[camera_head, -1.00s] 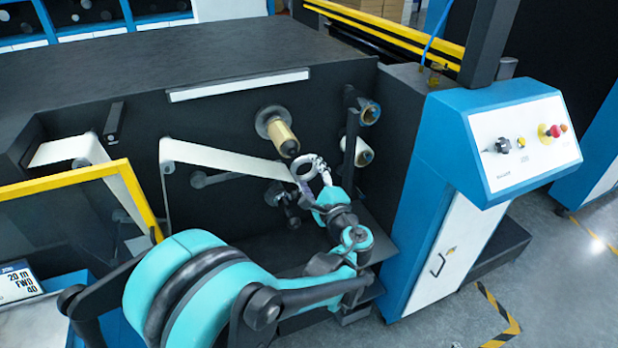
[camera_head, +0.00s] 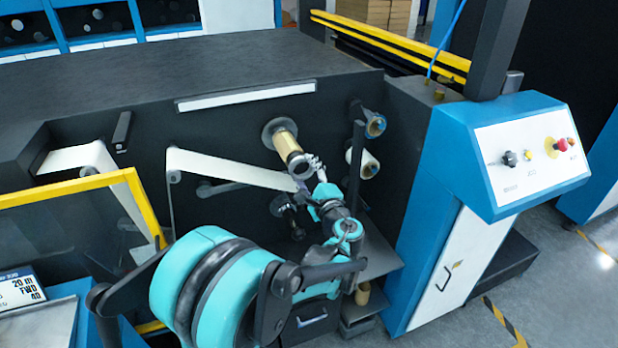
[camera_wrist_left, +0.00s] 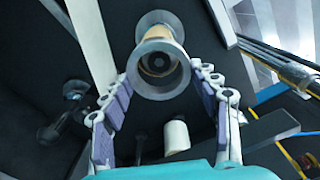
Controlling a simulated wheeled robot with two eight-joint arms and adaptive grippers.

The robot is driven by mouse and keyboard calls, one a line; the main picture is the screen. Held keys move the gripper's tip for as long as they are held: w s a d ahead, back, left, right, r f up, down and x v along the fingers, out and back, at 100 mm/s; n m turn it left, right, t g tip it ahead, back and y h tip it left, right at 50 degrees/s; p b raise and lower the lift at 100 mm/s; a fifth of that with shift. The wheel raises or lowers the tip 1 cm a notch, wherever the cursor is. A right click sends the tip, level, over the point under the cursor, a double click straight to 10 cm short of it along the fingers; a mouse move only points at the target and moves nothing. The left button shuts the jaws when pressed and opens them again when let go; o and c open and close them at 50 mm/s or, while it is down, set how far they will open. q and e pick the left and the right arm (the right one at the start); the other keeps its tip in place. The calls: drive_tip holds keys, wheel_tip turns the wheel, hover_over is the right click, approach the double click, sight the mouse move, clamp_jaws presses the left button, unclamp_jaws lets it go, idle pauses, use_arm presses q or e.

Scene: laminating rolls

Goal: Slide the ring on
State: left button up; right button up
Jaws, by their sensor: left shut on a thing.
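The ring is a grey metal collar (camera_wrist_left: 158,72) between the fingertips of my left gripper (camera_wrist_left: 160,80); in the head view the ring (camera_head: 301,164) shows at the free end of the gold spindle (camera_head: 287,142). My left gripper (camera_head: 309,171) is shut on the ring from below right. In the left wrist view the ring lines up with the spindle (camera_wrist_left: 160,36) behind it, and the spindle's end shows dark inside the ring. I cannot tell how far the ring is around the spindle. My right gripper is not in view.
Two more rollers (camera_head: 374,125) (camera_head: 369,165) stick out to the right of the spindle. A white web (camera_head: 225,167) runs just left of and below it. A small dark knob (camera_head: 283,206) sits below. A blue control console (camera_head: 530,150) stands at the right.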

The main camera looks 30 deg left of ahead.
sight(301, 164)
use_arm(q)
drive_tip(key=shift+x, duration=2.15)
drive_tip(key=shift+a+r, duration=0.1)
drive_tip(key=shift+c, duration=1.3)
drive_tip(key=shift+s, duration=0.1)
drive_tip(key=o, duration=1.9)
drive_tip(key=shift+d, duration=0.25)
drive_tip(key=shift+s+d, duration=0.1)
